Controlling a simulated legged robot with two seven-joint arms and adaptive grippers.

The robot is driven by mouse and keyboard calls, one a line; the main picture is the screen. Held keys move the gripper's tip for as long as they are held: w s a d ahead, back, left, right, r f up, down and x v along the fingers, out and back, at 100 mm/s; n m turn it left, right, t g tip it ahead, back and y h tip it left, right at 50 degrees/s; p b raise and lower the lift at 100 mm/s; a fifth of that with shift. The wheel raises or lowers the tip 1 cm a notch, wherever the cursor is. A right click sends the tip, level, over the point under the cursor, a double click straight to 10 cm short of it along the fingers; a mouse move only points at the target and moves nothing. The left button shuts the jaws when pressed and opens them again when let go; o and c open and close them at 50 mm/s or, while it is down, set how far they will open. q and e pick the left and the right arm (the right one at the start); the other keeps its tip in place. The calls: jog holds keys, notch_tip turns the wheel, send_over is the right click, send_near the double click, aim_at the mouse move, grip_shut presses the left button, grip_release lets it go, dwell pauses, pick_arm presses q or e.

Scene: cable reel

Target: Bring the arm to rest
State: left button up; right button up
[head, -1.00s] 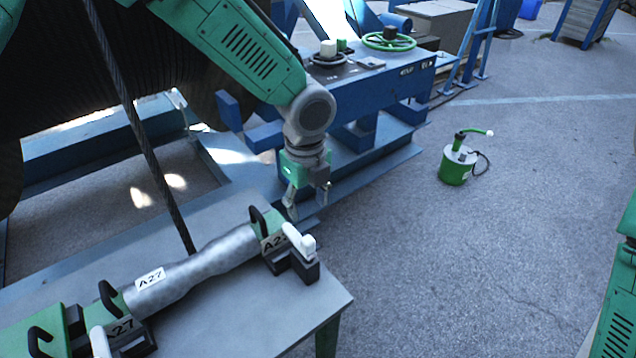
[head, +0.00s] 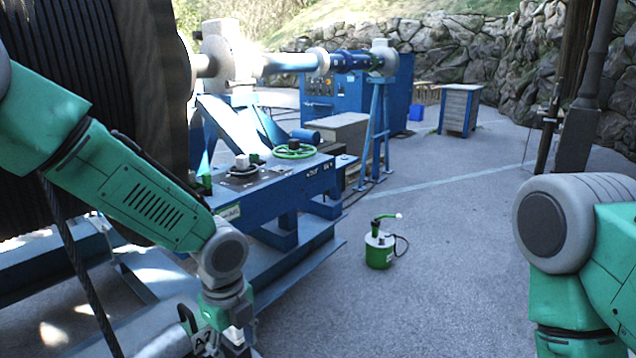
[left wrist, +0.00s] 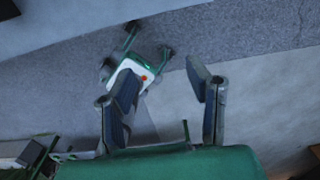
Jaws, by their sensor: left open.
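My left arm comes in from the left in the head view, and its gripper (head: 232,347) is low at the bottom edge, partly cut off. It is beside a clamp with a white label (head: 203,340). In the left wrist view the two fingers of this gripper (left wrist: 165,80) stand apart with nothing held between them. Beyond them is a blurred white and green object (left wrist: 146,76) that I cannot identify. My right arm (head: 570,240) shows at the right of the head view, but its gripper is out of view.
The large cable reel (head: 110,60) stands at the left, with a dark cable (head: 75,260) hanging down. A blue frame (head: 265,205) carries a green handwheel (head: 295,152). A green and white canister (head: 379,250) stands on the open pavement. A stone wall is behind.

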pick_arm(q)
jog(key=s+a+f+n+g+h+b, duration=0.1)
jog(key=s+f+n+b, duration=0.3)
jog(key=s+f+n, duration=0.55)
jog(key=s+a+f+n+h+b, duration=0.1)
jog(key=s+a+f+n+b, duration=0.2)
jog(key=s+f, duration=0.75)
jog(key=s+a+f+n+t+y+b, duration=0.1)
jog(key=s+a+f+n+y+b, duration=0.1)
jog(key=s+a+f+n+b, duration=0.5)
jog(key=s+a+f+n, duration=0.1)
jog(key=a+f+n, duration=0.2)
jog(key=f+n, duration=0.2)
jog(key=shift+s+f+t+b, duration=0.3)
jog(key=shift+s+f+b, duration=0.05)
jog(key=shift+f, duration=0.3)
pick_arm(e)
notch_tip(320, 180, down, 15)
jog(key=shift+a, duration=0.25)
pick_arm(q)
jog(key=shift+a+f+n, duration=0.1)
jog(key=shift+a+n, duration=0.15)
jog(key=shift+a, duration=0.2)
pick_arm(e)
jog(key=shift+a+r, duration=0.2)
jog(key=shift+a, duration=0.15)
